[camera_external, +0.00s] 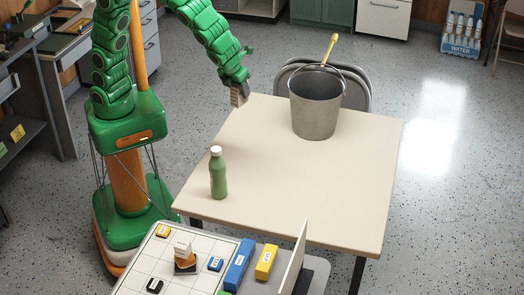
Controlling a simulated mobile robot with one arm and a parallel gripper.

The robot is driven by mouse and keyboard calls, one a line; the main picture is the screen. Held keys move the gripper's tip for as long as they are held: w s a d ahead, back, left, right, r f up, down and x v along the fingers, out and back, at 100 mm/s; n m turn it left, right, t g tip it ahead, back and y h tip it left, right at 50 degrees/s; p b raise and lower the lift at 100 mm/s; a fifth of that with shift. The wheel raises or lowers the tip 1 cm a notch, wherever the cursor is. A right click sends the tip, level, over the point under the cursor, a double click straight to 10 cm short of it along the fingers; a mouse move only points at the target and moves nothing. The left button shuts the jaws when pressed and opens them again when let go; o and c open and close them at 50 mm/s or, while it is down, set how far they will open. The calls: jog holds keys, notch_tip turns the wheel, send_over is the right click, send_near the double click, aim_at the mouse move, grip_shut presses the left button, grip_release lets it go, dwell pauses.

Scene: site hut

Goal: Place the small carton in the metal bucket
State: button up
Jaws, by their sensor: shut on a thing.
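The metal bucket (316,108) stands upright near the back edge of the cream table, with a yellow-handled tool sticking out of its top. My gripper (240,88) is at the table's back left corner, to the left of the bucket and apart from it. It is shut on a small carton (238,98), a pale block with dark markings that hangs below the fingers. The fingers are small in this view, and part of the carton is hidden by them. The inside of the bucket is mostly hidden by its front wall.
A green bottle (218,174) with a white cap stands on the table's (300,185) left side. The table's middle and right are clear. A folding chair (358,88) stands behind the bucket. A tiled board (200,246) with several small blocks is in front, beside an upright panel (294,262).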

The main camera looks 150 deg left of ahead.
jog(key=w+a+m+t, duration=0.1)
jog(key=w+a+m, duration=0.1)
jog(key=a, duration=1.1)
jog(key=w+a+m, duration=0.2)
jog(key=a, duration=1)
jog(key=s+a+m+t, duration=0.1)
jog(key=s+a, duration=0.4)
jog(key=a, duration=0.7)
notch_tip(320, 180, down, 23)
jog(key=shift+w+f, duration=0.15)
jog(key=shift+f, duration=0.05)
jog(key=o, duration=0.8)
jog(key=shift+f, duration=0.1)
jog(key=shift+c, duration=0.2)
